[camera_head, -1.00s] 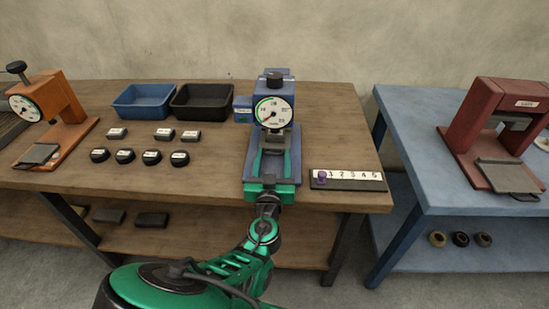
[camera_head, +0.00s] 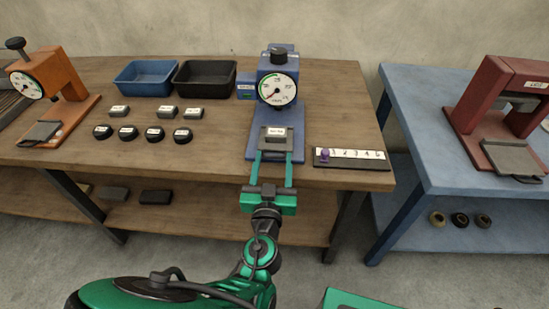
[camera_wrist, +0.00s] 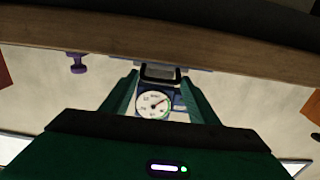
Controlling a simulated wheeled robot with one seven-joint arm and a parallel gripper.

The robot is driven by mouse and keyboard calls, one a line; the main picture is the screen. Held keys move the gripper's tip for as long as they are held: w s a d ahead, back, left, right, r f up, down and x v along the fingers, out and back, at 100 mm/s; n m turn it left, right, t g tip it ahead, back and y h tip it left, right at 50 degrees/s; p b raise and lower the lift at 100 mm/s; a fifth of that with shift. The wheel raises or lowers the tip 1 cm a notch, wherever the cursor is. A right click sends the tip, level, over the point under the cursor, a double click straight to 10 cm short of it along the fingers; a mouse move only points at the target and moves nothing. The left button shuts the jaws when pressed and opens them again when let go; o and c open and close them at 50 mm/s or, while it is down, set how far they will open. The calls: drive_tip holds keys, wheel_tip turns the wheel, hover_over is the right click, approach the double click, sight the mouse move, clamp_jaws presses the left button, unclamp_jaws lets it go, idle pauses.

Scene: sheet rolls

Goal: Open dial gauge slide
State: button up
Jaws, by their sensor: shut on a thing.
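The blue dial gauge (camera_head: 278,90) stands on the wooden table, its round white dial facing me. Its grey slide (camera_head: 276,142) with a white label lies out in front of the dial, over the blue base (camera_head: 257,122). My gripper (camera_head: 273,157) reaches in from the front, its two green fingers at the slide's front end. In the wrist view my gripper (camera_wrist: 160,76) has its fingers on either side of the slide's dark handle loop (camera_wrist: 163,72), shut on it. The dial (camera_wrist: 152,104) also shows between the fingers there.
A numbered strip (camera_head: 350,158) with a purple peg (camera_head: 324,155) lies right of the gauge. Blue (camera_head: 145,77) and black (camera_head: 205,78) trays and several small labelled blocks are to the left. An orange gauge (camera_head: 62,85) stands far left, a red one (camera_head: 505,100) on the blue table.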

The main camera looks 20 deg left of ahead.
drive_tip(key=o, duration=1.5)
